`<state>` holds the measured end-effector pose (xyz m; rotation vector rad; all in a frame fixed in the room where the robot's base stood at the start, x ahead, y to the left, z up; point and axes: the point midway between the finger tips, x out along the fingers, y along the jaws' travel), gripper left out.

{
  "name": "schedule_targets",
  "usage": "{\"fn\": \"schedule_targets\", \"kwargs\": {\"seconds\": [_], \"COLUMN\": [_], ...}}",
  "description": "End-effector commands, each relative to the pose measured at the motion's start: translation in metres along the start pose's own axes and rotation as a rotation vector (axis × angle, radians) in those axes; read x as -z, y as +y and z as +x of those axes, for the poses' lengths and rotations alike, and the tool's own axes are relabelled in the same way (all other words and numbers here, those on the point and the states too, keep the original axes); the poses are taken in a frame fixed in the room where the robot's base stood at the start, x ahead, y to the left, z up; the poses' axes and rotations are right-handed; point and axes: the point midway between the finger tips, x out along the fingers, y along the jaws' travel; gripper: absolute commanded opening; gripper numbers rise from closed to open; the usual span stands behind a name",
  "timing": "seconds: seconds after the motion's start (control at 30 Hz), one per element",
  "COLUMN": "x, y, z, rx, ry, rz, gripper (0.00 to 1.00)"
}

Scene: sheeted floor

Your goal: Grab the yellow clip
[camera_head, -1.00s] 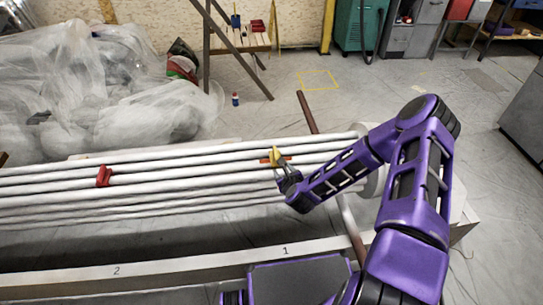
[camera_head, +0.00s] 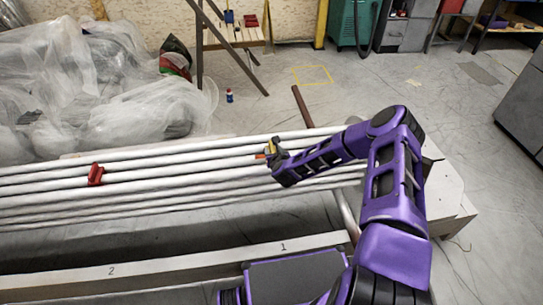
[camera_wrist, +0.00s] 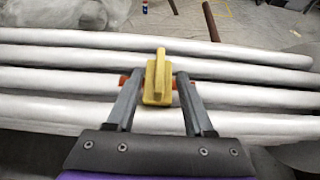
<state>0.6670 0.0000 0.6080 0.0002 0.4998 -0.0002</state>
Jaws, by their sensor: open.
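The yellow clip (camera_wrist: 157,83) sits on the white pipes in the wrist view, with a thin upright tab and a wider base. An orange-red piece shows beneath it on both sides. My gripper (camera_wrist: 154,76) is open, with one finger on each side of the clip; I cannot tell whether either finger touches it. In the head view the yellow clip (camera_head: 273,145) is mostly hidden behind my gripper (camera_head: 274,156) at the pipes' right part. A red clip (camera_head: 96,174) sits on the pipes farther left.
Several white wrapped pipes (camera_head: 190,175) run across above a long beam (camera_head: 180,263) marked 1 and 2. Plastic-wrapped bundles (camera_head: 60,85) lie at the back left. A rusty bar (camera_head: 302,106) rises behind the pipes. Bare floor (camera_head: 400,85) lies at the back right.

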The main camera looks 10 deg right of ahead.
Motion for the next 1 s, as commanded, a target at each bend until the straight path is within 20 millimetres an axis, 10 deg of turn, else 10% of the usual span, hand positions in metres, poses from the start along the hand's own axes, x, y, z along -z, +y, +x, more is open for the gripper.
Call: {"fn": "schedule_targets", "kwargs": {"seconds": [0.73,1.0], "x": [0.003,0.003], "y": [0.000,0.000], "z": [0.053,0.052], "rx": [0.000,0.000], "ry": [0.001,0.000], "rz": [0.000,0.000], "gripper": [0.53,0.07]}}
